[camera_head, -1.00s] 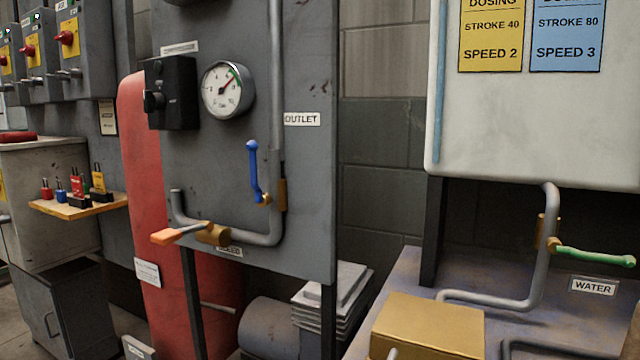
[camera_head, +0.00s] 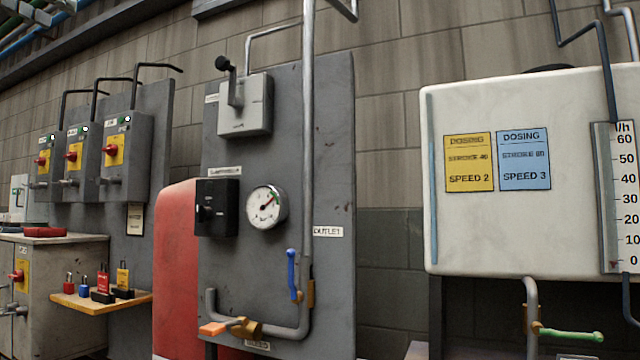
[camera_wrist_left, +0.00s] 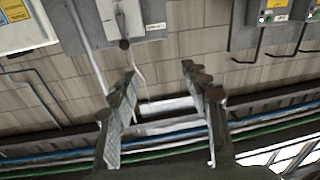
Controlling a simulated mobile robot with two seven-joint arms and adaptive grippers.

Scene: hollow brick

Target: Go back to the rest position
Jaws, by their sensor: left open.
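My left gripper (camera_wrist_left: 160,105) shows in the left wrist view with its two fingers spread apart. Nothing is between the fingers. Behind them are the brick wall, pipes and a grey panel, apparently upside down. Neither gripper shows in the head view, and my right gripper is in no view.
In the head view a grey panel (camera_head: 330,150) carries a pressure gauge (camera_head: 267,207), a blue-handled valve (camera_head: 293,274) and an orange-handled valve (camera_head: 213,328). A white tank (camera_head: 480,225) is at right. A wooden shelf (camera_head: 140,300) with padlocks and switch boxes (camera_head: 125,155) are at left.

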